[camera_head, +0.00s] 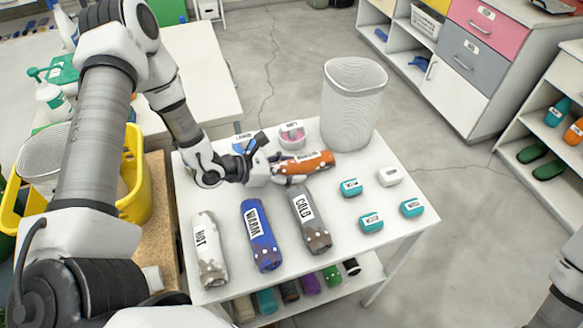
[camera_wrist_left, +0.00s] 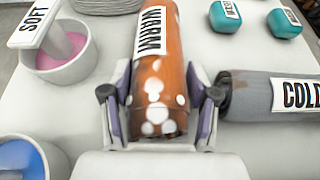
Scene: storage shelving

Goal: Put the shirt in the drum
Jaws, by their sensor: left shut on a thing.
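Several rolled shirts with labels are on the white table (camera_head: 345,268). My left gripper (camera_head: 280,170) is shut around an orange spotted roll (camera_head: 318,162) labelled WARM. The wrist view shows this orange roll (camera_wrist_left: 158,82) between the two fingers (camera_wrist_left: 160,108). A white roll (camera_head: 210,262) labelled HOT, a blue roll (camera_head: 266,250) labelled WARM and a grey roll (camera_head: 315,232) labelled COLD lie nearer the front. A tall ribbed white drum (camera_head: 352,112) with an open top stands at the table's back right. My right gripper is out of view.
A pink-filled cup (camera_head: 292,135) labelled SOFT stands behind the orange roll. Several teal blocks (camera_head: 371,222) and a white one (camera_head: 390,176) lie on the right. A yellow bucket (camera_head: 132,200) stands left of the table. Coloured rolls (camera_head: 310,283) lie on the lower shelf.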

